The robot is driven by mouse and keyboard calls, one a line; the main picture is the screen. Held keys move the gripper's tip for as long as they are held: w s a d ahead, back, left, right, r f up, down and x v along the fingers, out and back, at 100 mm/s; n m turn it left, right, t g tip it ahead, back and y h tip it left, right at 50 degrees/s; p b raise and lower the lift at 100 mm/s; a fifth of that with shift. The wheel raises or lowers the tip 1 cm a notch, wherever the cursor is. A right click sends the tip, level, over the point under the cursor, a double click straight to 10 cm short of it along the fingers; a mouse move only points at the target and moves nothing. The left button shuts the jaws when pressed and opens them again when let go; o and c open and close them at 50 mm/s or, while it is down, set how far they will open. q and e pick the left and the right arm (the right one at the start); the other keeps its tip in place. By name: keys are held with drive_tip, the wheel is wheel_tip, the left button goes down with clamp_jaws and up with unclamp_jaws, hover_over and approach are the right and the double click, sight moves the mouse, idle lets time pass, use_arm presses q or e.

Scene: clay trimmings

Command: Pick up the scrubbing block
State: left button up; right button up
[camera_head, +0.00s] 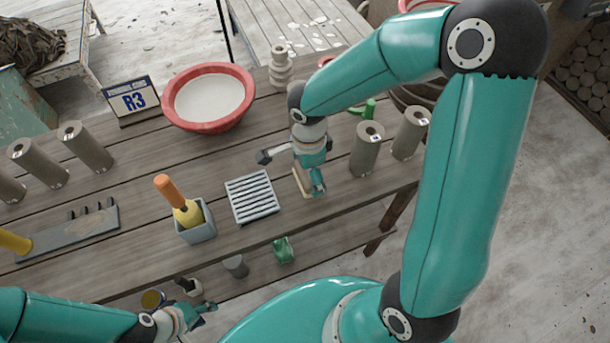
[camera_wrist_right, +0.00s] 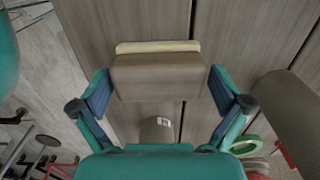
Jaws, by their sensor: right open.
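The scrubbing block (camera_wrist_right: 158,76) is a grey-brown block with a pale cream strip along its far side. In the right wrist view it lies on the table between the two fingers of my right gripper (camera_wrist_right: 160,92), with a gap on each side. In the head view the block (camera_head: 302,181) is mostly hidden under my right gripper (camera_head: 314,187), near the table's front edge. The right gripper is open and empty. My left gripper (camera_head: 203,313) is low in the head view, in front of the table and away from the block; its finger opening is unclear.
A grey slatted rack (camera_head: 252,197) lies left of the block. A grey box (camera_head: 197,232) holds an orange-handled tool (camera_head: 168,190). Grey cylinders (camera_head: 367,150) stand at right, near a green object (camera_head: 370,108). A red bowl (camera_head: 179,118) and R3 sign (camera_head: 130,101) are farther back.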

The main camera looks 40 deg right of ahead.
drive_tip(key=c, duration=0.9)
drive_tip(key=shift+c, duration=0.2)
wheel_tip(320, 180, up, 20)
drive_tip(key=p, duration=0.1)
